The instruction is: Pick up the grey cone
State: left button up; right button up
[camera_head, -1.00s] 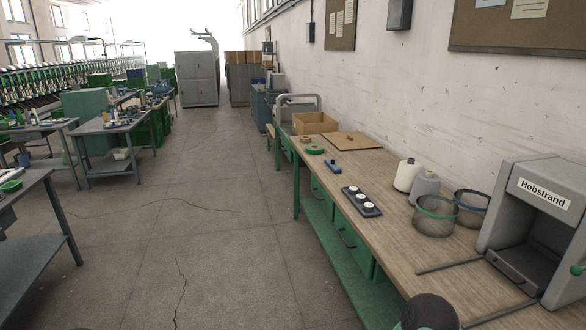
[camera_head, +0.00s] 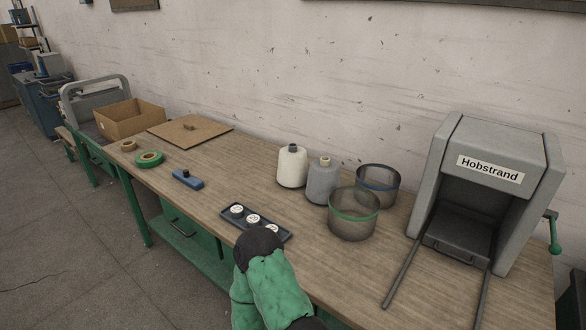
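The grey cone (camera_head: 322,184) stands upright on the wooden bench top (camera_head: 225,180), right of the middle of the view. A cream-white cone (camera_head: 292,168) stands close on its left, slightly farther back. A mesh basket with a green rim (camera_head: 352,226) is to the grey cone's front right and overlaps its lower right edge in the view. No gripper of mine is in view. A green and dark link of my arm (camera_head: 272,290) rises at the bottom centre, in front of the bench, well short of the cone.
A blue-rimmed mesh basket (camera_head: 378,190) stands behind the green-rimmed one. The grey Hobstrand machine (camera_head: 533,185) stands at the right, with rails towards the front. A dark tray (camera_head: 282,235) holds white round pieces. Farther left are a blue block (camera_head: 187,180), green tape (camera_head: 149,160) and a cardboard box (camera_head: 130,122).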

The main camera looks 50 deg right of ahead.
aim_at(324, 178)
jog(key=i, duration=1.95)
jog(key=i+z, duration=0.1)
jog(key=z, duration=0.35)
jog(key=i+z, duration=0.1)
jog(key=z, duration=0.35)
jog(key=i+j+z, duration=0.1)
jog(key=z, duration=0.35)
jog(key=j+z, duration=0.15)
jog(key=z, duration=0.25)
jog(key=i, duration=0.05)
